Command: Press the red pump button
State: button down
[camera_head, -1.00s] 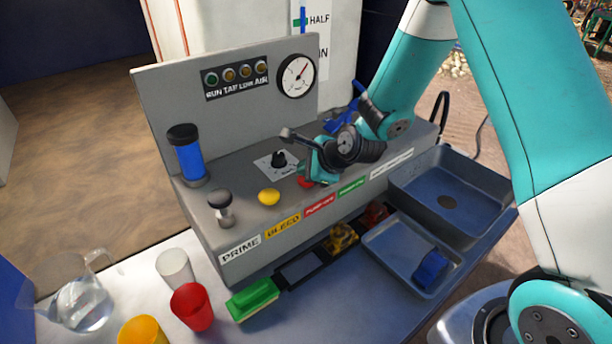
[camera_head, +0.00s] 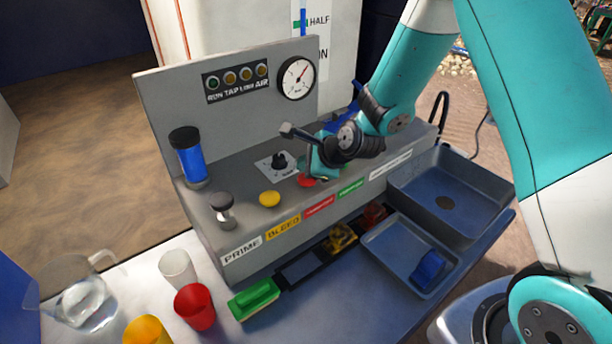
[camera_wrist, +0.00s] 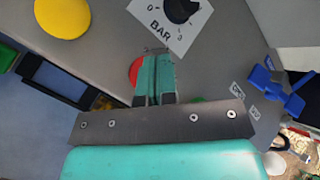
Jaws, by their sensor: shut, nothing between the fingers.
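The red pump button (camera_head: 307,181) is a round red cap on the grey console, behind the red label strip. It also shows in the wrist view (camera_wrist: 135,71), partly hidden by my fingers. My gripper (camera_head: 308,171) is shut and empty, with its teal fingertips close over the button. In the wrist view my fingertips (camera_wrist: 156,58) overlap the right side of the red cap. I cannot tell whether they touch it.
A yellow button (camera_head: 269,198) is to the left of the red one. The BAR dial (camera_head: 280,162) stands just behind. A green button (camera_wrist: 197,100) is partly hidden behind my gripper.

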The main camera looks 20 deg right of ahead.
jog(key=shift+r, duration=0.1)
notch_tip(320, 180, up, 5)
jog(key=p, duration=0.4)
dwell(0.7)
jog(key=shift+s+a+r+n, duration=0.1)
jog(key=shift+s+a+n, duration=0.1)
jog(key=shift+n, duration=0.1)
jog(key=s+a+r+n+g+y+b, duration=0.1)
jog(key=s+a+r+n+g+b, duration=0.15)
jog(key=s+n, duration=0.35)
jog(key=s+a+r+n+g+b, duration=0.1)
jog(key=s+a+r+n+b, duration=0.2)
jog(key=s+n, duration=0.35)
jog(key=s+r+n+g+b, duration=0.1)
jog(key=s+r+n+g, duration=0.1)
jog(key=s+n, duration=0.5)
jog(key=s+d+r+n+g+h+b, duration=0.1)
jog(key=s+r+n+g, duration=0.1)
jog(key=s+n, duration=0.6)
jog(key=s, duration=0.2)
jog(key=shift+s+d+r, duration=0.15)
jog(key=shift+s+d, duration=0.05)
jog(key=shift+s, duration=0.1)
